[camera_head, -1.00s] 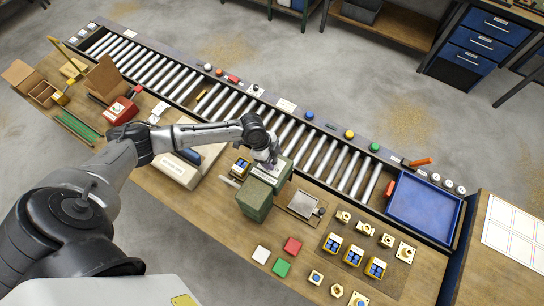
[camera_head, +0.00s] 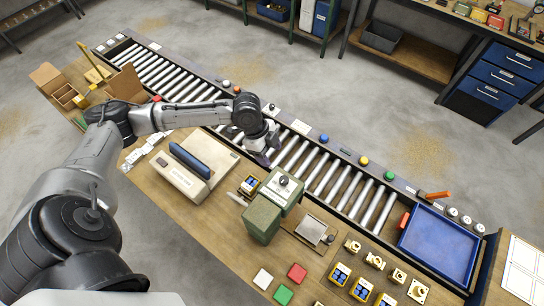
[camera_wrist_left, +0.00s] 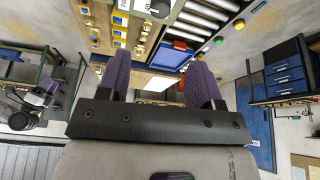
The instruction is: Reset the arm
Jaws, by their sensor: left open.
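My left arm comes in from the left in the head view and reaches over the bench. Its gripper (camera_head: 260,158) hangs over the near edge of the roller conveyor, behind and apart from the green machine (camera_head: 262,220). In the left wrist view the two dark purple fingers (camera_wrist_left: 161,85) stand wide apart with nothing between them. The green machine's light top plate with a black knob (camera_head: 283,181) is uncovered. My right gripper is in neither view.
The roller conveyor (camera_head: 315,165) runs along the back of the bench. A beige box with a dark blue bar (camera_head: 182,180) stands left of the green machine. Brass parts (camera_head: 375,261) and a blue tray (camera_head: 438,245) lie to the right. Coloured squares (camera_head: 297,272) lie in front.

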